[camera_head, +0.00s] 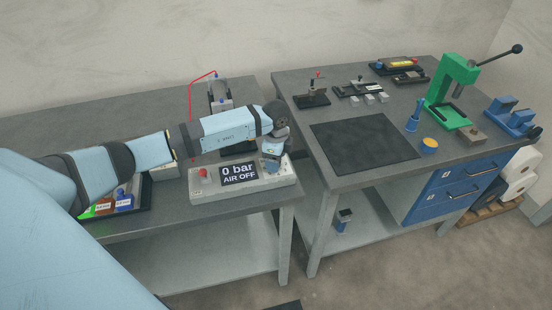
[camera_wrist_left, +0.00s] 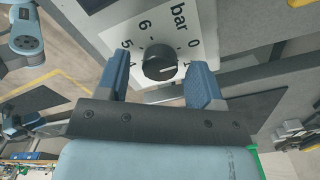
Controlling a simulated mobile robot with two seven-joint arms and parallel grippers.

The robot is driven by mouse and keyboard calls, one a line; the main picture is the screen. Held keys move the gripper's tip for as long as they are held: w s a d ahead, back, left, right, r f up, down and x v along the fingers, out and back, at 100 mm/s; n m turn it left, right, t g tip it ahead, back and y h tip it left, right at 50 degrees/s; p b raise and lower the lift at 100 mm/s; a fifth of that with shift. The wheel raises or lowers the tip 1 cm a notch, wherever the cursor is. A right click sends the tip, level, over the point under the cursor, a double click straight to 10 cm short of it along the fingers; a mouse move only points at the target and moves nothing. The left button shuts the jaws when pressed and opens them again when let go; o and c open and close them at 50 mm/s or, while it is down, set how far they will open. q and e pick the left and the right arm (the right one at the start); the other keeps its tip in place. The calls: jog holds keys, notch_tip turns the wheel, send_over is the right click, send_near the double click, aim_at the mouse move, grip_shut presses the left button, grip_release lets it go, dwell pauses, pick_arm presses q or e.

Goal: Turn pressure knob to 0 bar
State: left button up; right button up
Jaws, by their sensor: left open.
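The control box (camera_head: 243,187) is a light grey case on the left table, with a red button (camera_head: 203,174) and a dark display (camera_head: 239,173) reading "0 bar AIR OFF". The black pressure knob (camera_wrist_left: 158,64) shows in the left wrist view on a white dial plate marked "bar" with numbers around it. A pale mark on the knob points to the right; its exact value is hard to tell. My left gripper (camera_head: 272,167) is over the right end of the box and hides the knob in the head view. Its blue fingers are open, one on each side of the knob, with visible gaps. My right gripper is not in view.
A tray (camera_head: 145,207) with coloured bins lies left of the box, partly behind my arm. A small device with a red hose (camera_head: 190,97) stands behind. The right table holds a black mat (camera_head: 364,143), a green press (camera_head: 455,90) and small fixtures. A gap separates the tables.

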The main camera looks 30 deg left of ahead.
pick_arm(q)
notch_tip(320, 180, up, 14)
jog(key=b, duration=0.1)
jog(key=shift+f, duration=0.25)
dwell(0.4)
